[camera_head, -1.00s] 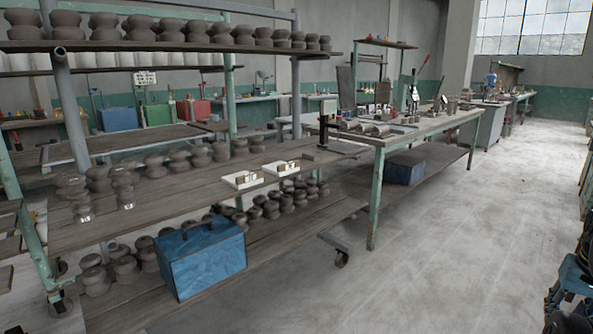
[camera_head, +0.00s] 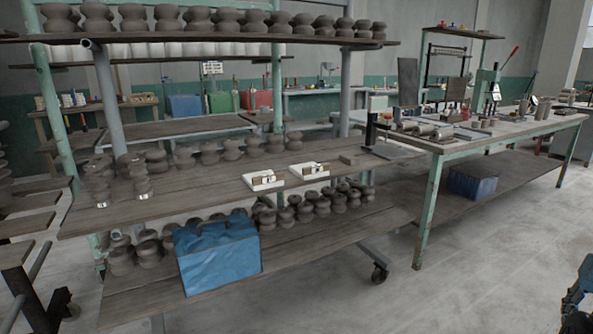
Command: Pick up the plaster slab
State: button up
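Two white slabs lie apart on the middle board of the near rack. The left white slab (camera_head: 262,188) and the right white slab (camera_head: 303,177) each carry small light-brown and white pieces. Both look like plaster, but at this size I cannot tell which of them is the plaster slab of the task, or what the pieces on them are. My gripper is not in view. A dark and blue part, cut off by the frame, shows at the lower right edge.
Grey clay forms stand behind and left of the slabs, with more on the top board (camera_head: 200,38) and below. A blue box (camera_head: 218,262) sits on the lower board (camera_head: 300,248). A green-legged workbench (camera_head: 505,138) stands right. Grey floor (camera_head: 490,280) is clear in front.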

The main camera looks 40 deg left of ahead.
aim_at(310, 169)
jog(key=u, duration=0.6)
jog(key=i, duration=1)
jog(key=u, duration=0.6)
